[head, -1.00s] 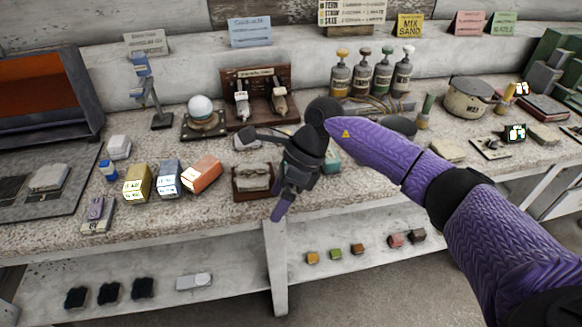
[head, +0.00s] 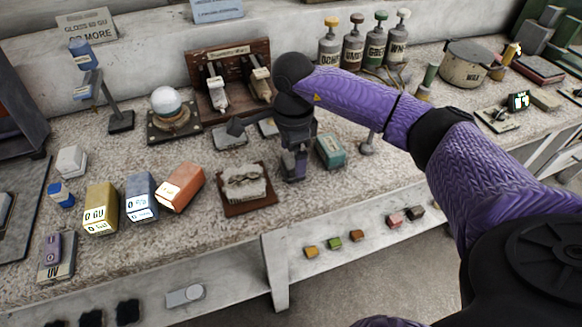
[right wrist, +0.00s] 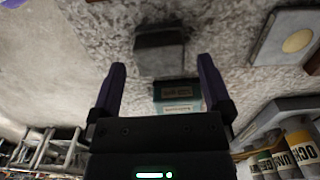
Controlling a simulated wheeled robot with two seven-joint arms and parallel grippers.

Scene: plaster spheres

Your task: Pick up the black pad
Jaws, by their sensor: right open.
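Three small black pads, a left one (head: 57,323), a middle one (head: 92,318) and a right one (head: 128,312), lie in a row on the lower shelf at the bottom left of the head view, partly cut off by the picture edge. My right gripper (head: 296,172) is over the benchtop, far to the right of them and higher up. Its jaws (right wrist: 160,80) are apart and empty in the right wrist view. A dark grey block (right wrist: 160,48) shows beyond the fingertips there; I cannot tell what it is. My left gripper is not in view.
A teal box (head: 330,150) stands just right of the right gripper. A brown tray (head: 250,207) with a grey lump is to its left. Orange (head: 180,187), blue and yellow boxes stand further left. The lower shelf (head: 225,308) has free room between its objects.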

